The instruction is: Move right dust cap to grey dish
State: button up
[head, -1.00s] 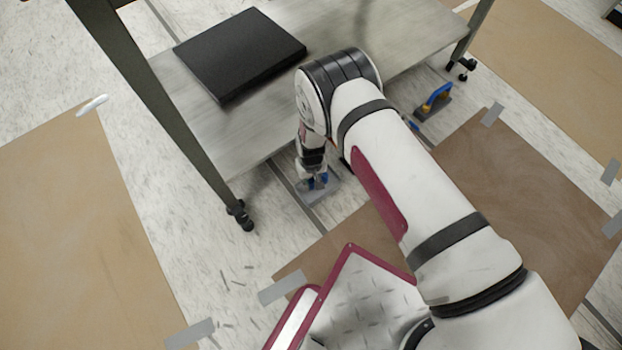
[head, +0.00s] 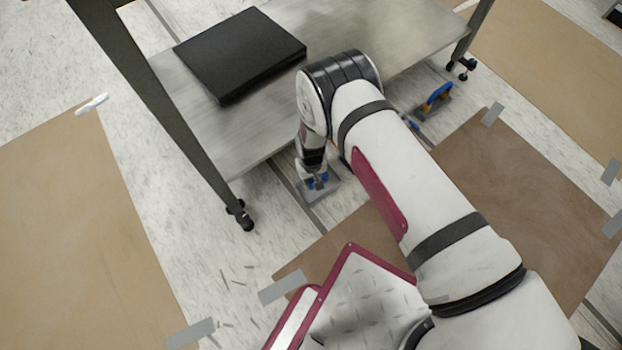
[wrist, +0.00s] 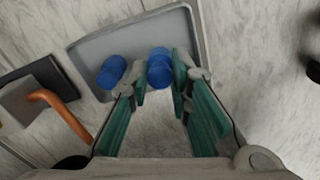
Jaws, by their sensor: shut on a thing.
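The grey dish (wrist: 88,48) is a shallow rectangular tray on the floor, and it also shows in the head view (head: 331,192) beside the metal shelf. One blue dust cap (wrist: 111,72) is at the left part of the dish. Another blue dust cap (wrist: 159,66), the right one, is between my fingertips over the dish. My gripper (wrist: 160,76) is shut on this right cap and points down. I cannot tell whether the held cap touches the dish floor. In the head view my gripper (head: 314,178) is small and partly hides the caps.
A tool with an orange handle (wrist: 62,112) lies left of the dish. A tool with a blue and yellow handle (head: 437,97) stands on the floor at the right. A low metal shelf (head: 215,135) with a black box (head: 240,52) is close by; its leg and caster (head: 240,215) stand left.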

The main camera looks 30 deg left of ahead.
jog(key=shift+f, duration=1.05)
dwell(0.4)
jog(key=o, duration=1.3)
jog(key=shift+r, duration=0.15)
notch_tip(320, 180, up, 16)
jog(key=p, duration=1)
dwell(0.3)
dwell(0.4)
